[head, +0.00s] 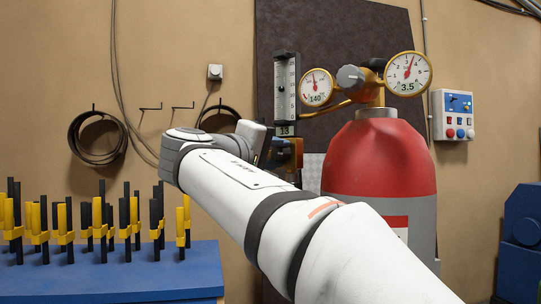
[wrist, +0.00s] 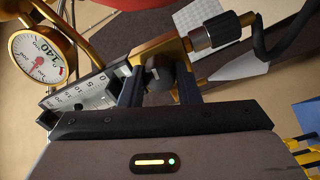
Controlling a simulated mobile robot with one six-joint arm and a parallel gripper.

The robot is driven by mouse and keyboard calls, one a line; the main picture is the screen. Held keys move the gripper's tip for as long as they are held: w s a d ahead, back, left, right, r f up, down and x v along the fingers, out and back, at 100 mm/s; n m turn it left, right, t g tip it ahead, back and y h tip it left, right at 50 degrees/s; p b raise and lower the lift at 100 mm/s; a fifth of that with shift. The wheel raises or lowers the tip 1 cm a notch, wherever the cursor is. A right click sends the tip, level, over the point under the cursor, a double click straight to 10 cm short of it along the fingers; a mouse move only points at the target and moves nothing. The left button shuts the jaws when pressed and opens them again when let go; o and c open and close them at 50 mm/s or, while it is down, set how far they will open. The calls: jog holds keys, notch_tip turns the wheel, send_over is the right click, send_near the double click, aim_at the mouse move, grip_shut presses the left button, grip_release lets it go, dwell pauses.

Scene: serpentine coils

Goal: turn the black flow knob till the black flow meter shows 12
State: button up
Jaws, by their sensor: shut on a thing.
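The black flow meter (head: 285,88) is an upright scale tube left of the red cylinder, and its small display (head: 285,130) reads 13. Its lower scale (wrist: 85,95) also shows in the wrist view, tilted. The black flow knob (wrist: 160,80) sits on a brass block (wrist: 172,48) at the meter's base. My gripper (wrist: 159,72) is shut on the knob, with one dark finger on each side of it. In the head view my own wrist hides much of the gripper and the knob.
A red gas cylinder (head: 378,160) carries two gauges, reading 140 (head: 317,87) and 3.5 (head: 408,72), with a grey knob (head: 350,77) between them. A black hose (wrist: 285,45) runs from the brass fitting. A blue bench (head: 110,272) holds several yellow-black clamps at left.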

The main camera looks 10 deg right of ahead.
jog(key=shift+f, duration=0.1)
jog(key=o, duration=1)
jog(key=shift+c, duration=0.2)
jog(key=shift+a, duration=0.1)
jog(key=v, duration=0.7)
jog(key=shift+s+a, duration=0.25)
